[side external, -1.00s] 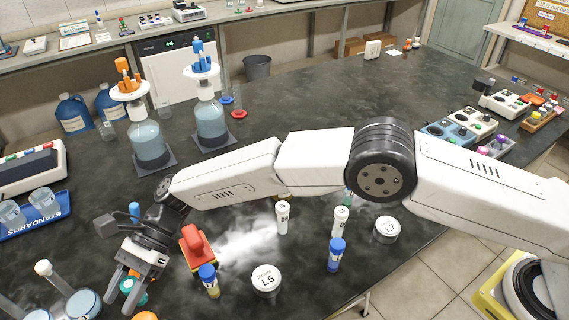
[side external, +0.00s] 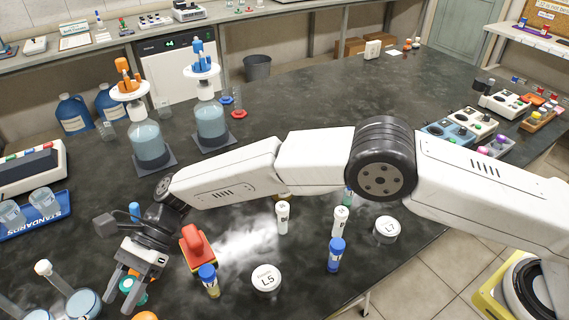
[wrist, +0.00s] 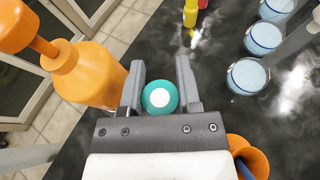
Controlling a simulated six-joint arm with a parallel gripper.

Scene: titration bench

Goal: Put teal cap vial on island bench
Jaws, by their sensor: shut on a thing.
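The teal cap vial (wrist: 160,97) is seen from above in the wrist view, as a round teal cap with a white centre between the two fingers. My gripper (wrist: 160,80) is shut on it. In the side view the teal cap (side external: 126,285) shows between and behind the fingers at the lower left, over the dark island bench (side external: 320,110). The gripper (side external: 119,298) points down there. The vial's body is hidden, so I cannot tell whether its base touches the bench.
A red-handled block (side external: 196,248), a blue-capped vial (side external: 209,281) and a white L5 jar (side external: 266,279) stand right of the gripper. Flasks (side external: 84,303) stand at its left. An orange bottle (wrist: 92,72) is close to the left finger. The bench's far middle is clear.

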